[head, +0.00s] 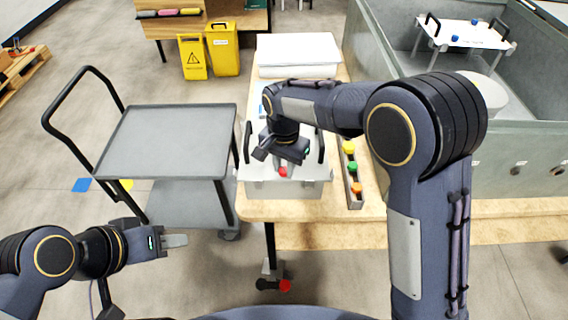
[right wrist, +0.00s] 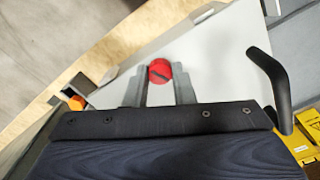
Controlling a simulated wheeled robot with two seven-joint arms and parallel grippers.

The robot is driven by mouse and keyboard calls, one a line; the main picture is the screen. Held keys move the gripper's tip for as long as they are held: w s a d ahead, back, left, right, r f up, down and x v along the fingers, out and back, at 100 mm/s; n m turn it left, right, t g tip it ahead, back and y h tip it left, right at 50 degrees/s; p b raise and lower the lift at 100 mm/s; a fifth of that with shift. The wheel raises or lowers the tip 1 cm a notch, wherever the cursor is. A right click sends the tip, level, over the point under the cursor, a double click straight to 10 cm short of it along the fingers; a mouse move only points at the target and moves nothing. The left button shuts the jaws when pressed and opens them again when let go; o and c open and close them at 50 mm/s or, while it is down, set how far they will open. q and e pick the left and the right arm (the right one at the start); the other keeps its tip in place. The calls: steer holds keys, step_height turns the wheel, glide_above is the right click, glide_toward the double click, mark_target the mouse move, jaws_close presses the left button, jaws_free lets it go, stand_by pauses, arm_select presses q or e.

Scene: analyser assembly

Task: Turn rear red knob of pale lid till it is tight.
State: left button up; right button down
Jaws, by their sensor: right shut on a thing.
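The pale lid (head: 312,172) lies on a light grey box at the front of the wooden table, with a black handle on each side. My right gripper (head: 283,167) is over it, shut on a red knob (head: 283,172). In the right wrist view this red knob (right wrist: 160,72), with a dark slot across its top, sits between the two fingertips. It is the only red knob I can see on the lid; the arm hides part of the lid behind it. My left gripper (head: 174,241) is empty, left of the table; its finger gap is unclear.
A narrow tray (head: 355,201) of yellow, green and orange knobs stands right of the box. A white block (head: 298,50) lies behind it. A grey cart (head: 165,140) stands left of the table. A grey-walled bay (head: 520,160) with a small white table (head: 463,36) is at right.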

steer(key=m, duration=0.2)
steer(key=m+p, duration=0.1)
steer(key=m, duration=0.3)
steer(key=shift+w+r+m, duration=0.15)
steer(key=shift+r+m, duration=0.15)
steer(key=shift+r, duration=0.05)
steer(key=m+p, duration=0.2)
steer(key=m, duration=0.4)
steer(key=shift+p, duration=0.35)
steer(key=m+p, duration=0.2)
steer(key=m, duration=0.3)
steer(key=shift+m+p, duration=0.3)
steer(key=shift+p, duration=0.05)
steer(key=m+p, duration=0.2)
steer(key=m, duration=0.2)
steer(key=shift+f, duration=0.1)
steer(key=c, duration=1.6)
jaws_free()
steer(key=o, duration=0.4)
steer(key=shift+f, duration=0.1)
